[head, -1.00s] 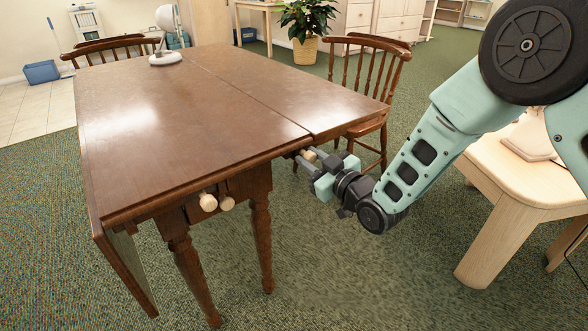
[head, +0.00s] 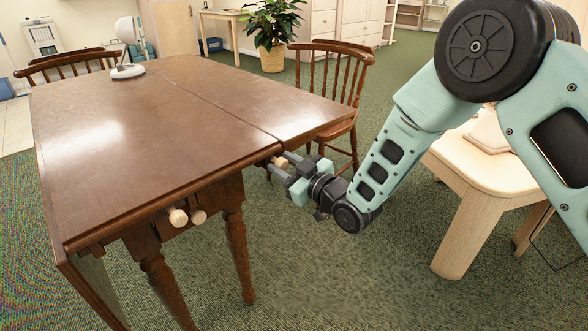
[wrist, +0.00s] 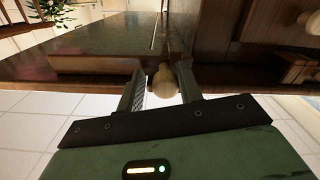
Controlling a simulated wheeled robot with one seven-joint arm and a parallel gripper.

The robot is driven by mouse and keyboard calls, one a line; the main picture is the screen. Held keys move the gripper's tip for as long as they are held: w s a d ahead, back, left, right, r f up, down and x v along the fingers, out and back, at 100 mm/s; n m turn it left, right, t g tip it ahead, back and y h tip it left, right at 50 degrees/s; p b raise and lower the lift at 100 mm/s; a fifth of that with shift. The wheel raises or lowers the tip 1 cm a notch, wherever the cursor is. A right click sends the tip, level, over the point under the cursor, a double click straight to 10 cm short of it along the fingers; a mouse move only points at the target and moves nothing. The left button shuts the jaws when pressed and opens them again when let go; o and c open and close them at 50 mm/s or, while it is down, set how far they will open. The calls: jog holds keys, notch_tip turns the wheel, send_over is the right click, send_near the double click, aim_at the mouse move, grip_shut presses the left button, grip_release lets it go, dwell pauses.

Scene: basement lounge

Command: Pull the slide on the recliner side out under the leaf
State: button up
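The wooden table (head: 130,110) has a seam in its top, and the leaf (head: 300,117) right of it lies level with the rest. A pale round knob (head: 281,162) sits under the table edge near the seam, at the slide on the right side. My gripper (head: 280,166) reaches in from the right, below the top's edge. In the wrist view the same knob (wrist: 164,82) is between my two fingers (wrist: 161,88), with a small gap showing at the left finger. The slide's bar behind the knob is mostly hidden.
Two more pale knobs (head: 187,216) stick out under the table's near end. A wooden chair (head: 335,85) stands behind the leaf. A pale side table (head: 480,165) is at the right under my arm. Carpet (head: 340,285) is clear in front. A lamp (head: 128,70) stands on the tabletop.

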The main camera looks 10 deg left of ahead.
jog(key=p+v, duration=0.1)
jog(key=v, duration=1.6)
jog(key=shift+d, duration=0.2)
jog(key=s+d+r+m+g+h, duration=0.2)
jog(key=s+d+r+g+h, duration=0.15)
jog(key=s, duration=0.45)
jog(key=s+d+r+m+g+h, duration=0.1)
jog(key=s+d+r+g+h, duration=0.1)
jog(key=s+g+h, duration=0.45)
jog(key=s+d+r+m+g+h, duration=0.2)
jog(key=s+d+h, duration=0.1)
jog(key=s, duration=0.7)
notch_tip(320, 180, up, 25)
jog(key=p, duration=2.5)
jog(key=shift+w+d, duration=0.15)
jog(key=shift+d, duration=0.1)
